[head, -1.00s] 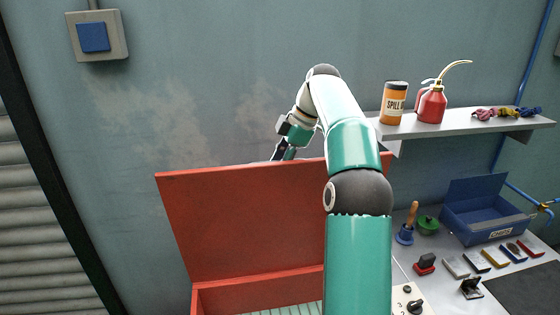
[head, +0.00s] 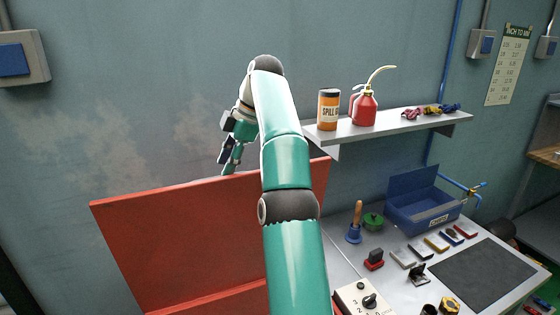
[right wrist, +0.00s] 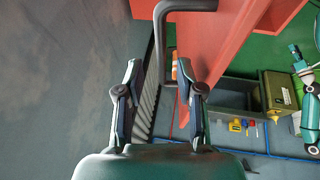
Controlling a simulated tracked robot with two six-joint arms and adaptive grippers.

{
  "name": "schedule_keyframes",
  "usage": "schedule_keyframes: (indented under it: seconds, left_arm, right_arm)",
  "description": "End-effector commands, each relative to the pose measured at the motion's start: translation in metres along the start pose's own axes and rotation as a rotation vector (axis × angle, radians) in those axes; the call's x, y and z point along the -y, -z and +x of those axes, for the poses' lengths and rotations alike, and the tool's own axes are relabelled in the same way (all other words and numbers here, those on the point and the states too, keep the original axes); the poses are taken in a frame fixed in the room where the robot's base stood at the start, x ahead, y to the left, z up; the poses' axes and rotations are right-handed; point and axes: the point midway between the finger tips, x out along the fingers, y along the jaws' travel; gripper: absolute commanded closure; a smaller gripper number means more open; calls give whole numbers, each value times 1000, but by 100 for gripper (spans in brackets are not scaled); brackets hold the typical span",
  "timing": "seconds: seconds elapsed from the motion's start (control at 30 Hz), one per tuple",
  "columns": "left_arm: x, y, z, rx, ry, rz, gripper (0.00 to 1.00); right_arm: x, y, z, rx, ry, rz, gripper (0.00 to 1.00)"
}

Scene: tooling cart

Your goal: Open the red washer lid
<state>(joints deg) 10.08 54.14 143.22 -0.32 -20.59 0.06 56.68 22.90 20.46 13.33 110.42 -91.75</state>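The red washer lid (head: 190,240) stands raised, leaning back towards the wall, in the head view. My right arm reaches over it. My right gripper (head: 228,165) is at the lid's top edge, its tips partly hidden behind it. In the right wrist view the lid (right wrist: 215,45) is at upper right, with a grey bar handle (right wrist: 160,45) on it. My right gripper (right wrist: 158,75) is open there, with the handle's bar showing in the gap between its fingers and space on both sides. My left gripper does not show in the head view.
A shelf (head: 400,128) with a spill can (head: 328,110) and a red oil can (head: 364,108) is right of my arm.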

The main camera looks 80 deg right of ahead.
Motion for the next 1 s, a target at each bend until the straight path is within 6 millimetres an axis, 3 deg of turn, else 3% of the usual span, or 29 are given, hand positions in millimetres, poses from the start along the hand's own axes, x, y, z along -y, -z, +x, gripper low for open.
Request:
schedule_keyframes:
  seconds: [0.1,0.27,0.7,1.0]
  left_arm:
    - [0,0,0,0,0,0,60]
    - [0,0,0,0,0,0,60]
    - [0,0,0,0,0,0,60]
    - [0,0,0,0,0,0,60]
  right_arm:
    - [2,-1,-4,2,0,1,63]
    - [11,-21,-15,4,1,4,63]
    - [43,-86,-48,3,1,5,63]
    - [50,-98,-55,1,2,1,63]
